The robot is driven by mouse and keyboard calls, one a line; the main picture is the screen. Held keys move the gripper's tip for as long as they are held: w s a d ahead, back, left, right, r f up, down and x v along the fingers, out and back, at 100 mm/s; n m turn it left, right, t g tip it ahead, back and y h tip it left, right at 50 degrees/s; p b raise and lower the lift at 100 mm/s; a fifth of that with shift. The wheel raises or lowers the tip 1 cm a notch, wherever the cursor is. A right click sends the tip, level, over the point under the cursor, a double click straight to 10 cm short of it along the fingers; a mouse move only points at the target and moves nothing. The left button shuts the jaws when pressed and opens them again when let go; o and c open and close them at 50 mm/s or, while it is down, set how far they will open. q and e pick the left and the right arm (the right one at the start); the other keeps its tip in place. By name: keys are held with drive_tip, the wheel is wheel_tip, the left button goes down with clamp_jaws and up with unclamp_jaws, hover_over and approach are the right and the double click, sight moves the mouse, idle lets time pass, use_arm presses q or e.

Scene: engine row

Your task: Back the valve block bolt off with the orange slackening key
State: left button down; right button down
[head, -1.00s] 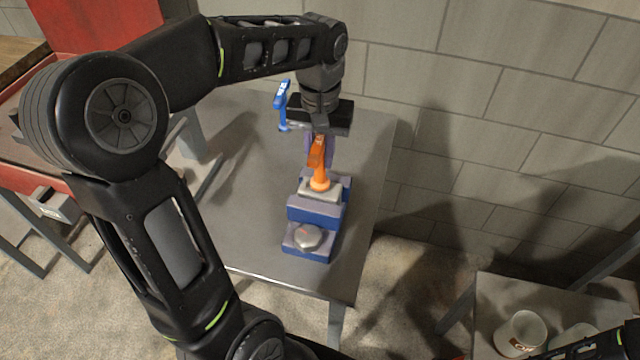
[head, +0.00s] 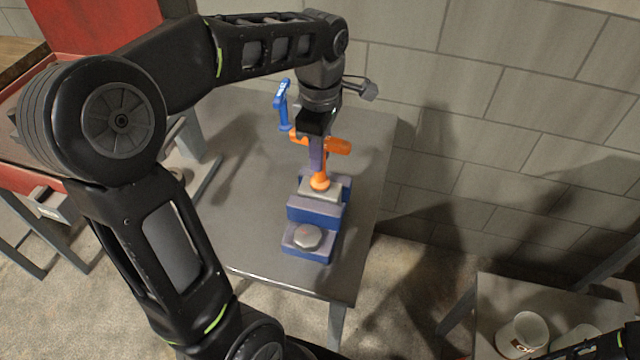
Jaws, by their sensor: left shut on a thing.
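The orange slackening key (head: 338,146) stands with its lower end on top of the blue and grey valve block (head: 315,212). Its orange foot (head: 320,183) sits on the block's upper grey step, and its handle points right. My left gripper (head: 317,150) comes down from above and is shut on the key. The bolt under the key's foot is hidden. A grey round knob (head: 307,237) shows on the block's lower front step. My right gripper is not in view.
A blue tool (head: 282,105) stands behind and left of the key. The block rests on a grey metal table (head: 250,215) against a block wall (head: 480,110). White mugs (head: 522,333) stand on another surface at the lower right.

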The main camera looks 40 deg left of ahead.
use_arm(q)
drive_tip(key=shift+r, duration=0.1)
idle(0.3)
drive_tip(key=m, duration=0.4)
drive_tip(key=shift+p, duration=0.35)
drive_tip(key=m, duration=0.5)
drive_tip(key=shift+r+p, duration=0.1)
drive_tip(key=shift+p, duration=0.2)
drive_tip(key=m, duration=0.5)
drive_tip(key=shift+p, duration=0.3)
drive_tip(key=m, duration=0.3)
